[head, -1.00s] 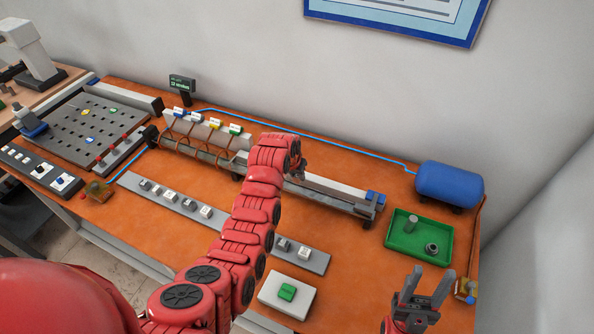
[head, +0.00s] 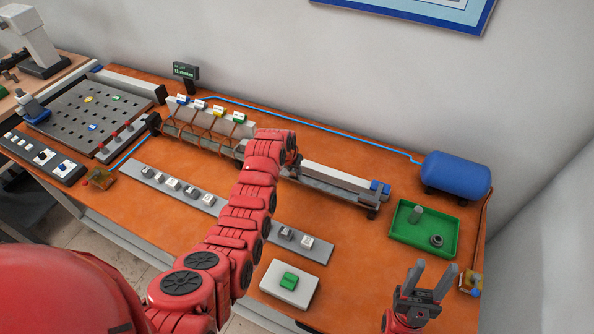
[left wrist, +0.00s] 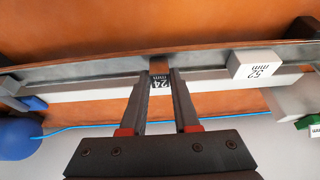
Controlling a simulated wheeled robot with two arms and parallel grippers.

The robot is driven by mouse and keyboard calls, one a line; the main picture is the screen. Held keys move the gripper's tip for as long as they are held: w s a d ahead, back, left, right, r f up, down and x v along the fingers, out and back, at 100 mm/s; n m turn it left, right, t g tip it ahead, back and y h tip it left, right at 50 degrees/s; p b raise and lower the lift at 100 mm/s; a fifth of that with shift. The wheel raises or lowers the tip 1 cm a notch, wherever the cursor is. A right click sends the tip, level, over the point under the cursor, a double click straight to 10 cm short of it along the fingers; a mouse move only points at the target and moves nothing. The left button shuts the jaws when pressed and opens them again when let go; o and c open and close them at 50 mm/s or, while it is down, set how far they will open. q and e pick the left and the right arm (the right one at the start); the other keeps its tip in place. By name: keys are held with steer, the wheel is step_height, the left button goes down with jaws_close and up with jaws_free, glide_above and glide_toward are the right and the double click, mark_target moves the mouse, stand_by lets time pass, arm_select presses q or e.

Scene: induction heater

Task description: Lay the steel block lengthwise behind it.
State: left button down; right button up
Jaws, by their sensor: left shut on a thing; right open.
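My left gripper (head: 294,168) is over the long grey rail (head: 345,197) on the orange bench. In the left wrist view the left gripper (left wrist: 160,80) is shut on a small block (left wrist: 159,68) with a white label reading 24 mm. Its upper face looks brownish, and I cannot tell its metal. The block is over or in the channel of the rail; contact is unclear. A larger pale block labelled 52 mm (left wrist: 255,65) sits on the rail to the right in that view. My right gripper (head: 435,272) is open and empty near the front right.
A coil unit with coloured tags (head: 212,130) stands at the rail's left end. A blue tank (head: 456,175) and a green tray (head: 402,232) with small parts are at right. A grey strip with several blocks (head: 205,199) and a green-button box (head: 302,291) lie in front.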

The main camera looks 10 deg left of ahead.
arm_select(q)
steer(key=shift+r, duration=0.1)
steer(key=shift+f+b, duration=0.2)
steer(key=shift+b, duration=0.15)
stand_by(0.4)
steer(key=c, duration=0.6)
jaws_free()
steer(key=shift+r, duration=0.1)
